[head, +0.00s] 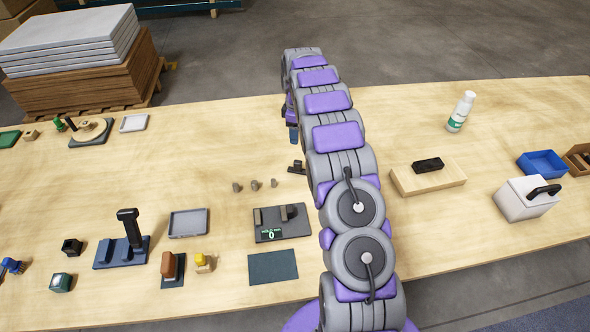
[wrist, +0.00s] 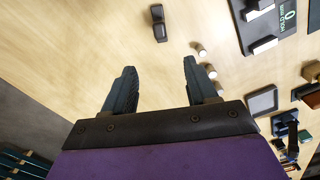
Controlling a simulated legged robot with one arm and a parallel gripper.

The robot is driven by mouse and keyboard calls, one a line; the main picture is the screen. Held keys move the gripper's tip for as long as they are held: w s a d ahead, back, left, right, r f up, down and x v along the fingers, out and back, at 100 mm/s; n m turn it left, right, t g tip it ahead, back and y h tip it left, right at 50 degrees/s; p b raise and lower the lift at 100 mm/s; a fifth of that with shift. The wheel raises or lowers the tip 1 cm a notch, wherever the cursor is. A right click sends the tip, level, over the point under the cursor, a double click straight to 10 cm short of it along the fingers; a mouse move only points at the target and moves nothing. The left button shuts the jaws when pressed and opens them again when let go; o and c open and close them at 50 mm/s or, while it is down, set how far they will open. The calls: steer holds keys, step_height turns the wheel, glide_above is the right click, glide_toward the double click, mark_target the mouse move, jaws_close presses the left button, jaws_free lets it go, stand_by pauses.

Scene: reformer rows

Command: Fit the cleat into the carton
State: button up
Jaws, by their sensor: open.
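A small black piece with a raised part, which looks like the cleat (head: 297,167), lies on the table beside my arm in the head view. It also shows at the top of the wrist view (wrist: 158,22), beyond the fingertips and apart from them. My gripper (wrist: 160,66) is open and empty, its two teal fingers spread above the table. In the head view the gripper (head: 293,132) is partly hidden behind my arm. A brown open box, possibly the carton (head: 578,162), is cut off at the right edge; I cannot see all of its inside.
Several small pegs (head: 254,184) stand near the black piece. A dark fixture with a display (head: 282,235) is nearer. A wooden block with a black piece (head: 428,180), a blue bin (head: 542,164), a white case (head: 522,204) and a bottle (head: 461,111) stand right. Table beyond the pegs is clear.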

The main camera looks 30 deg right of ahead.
steer(key=b, duration=0.2)
glide_above(299, 161)
steer(key=f, duration=0.9)
steer(key=shift+w+a+f, duration=0.1)
steer(key=shift+w+a, duration=0.15)
steer(key=shift+a, duration=0.05)
steer(key=shift+a+f, duration=0.2)
steer(key=shift+f, duration=0.15)
steer(key=f, duration=0.2)
steer(key=d+f+b, duration=0.1)
steer(key=f, duration=0.1)
steer(key=shift+s+f, duration=0.2)
steer(key=shift+f, duration=0.1)
steer(key=shift+a+r, duration=0.1)
steer(key=shift+a, duration=0.3)
steer(key=c, duration=0.3)
steer(key=shift+d, duration=0.2)
jaws_close()
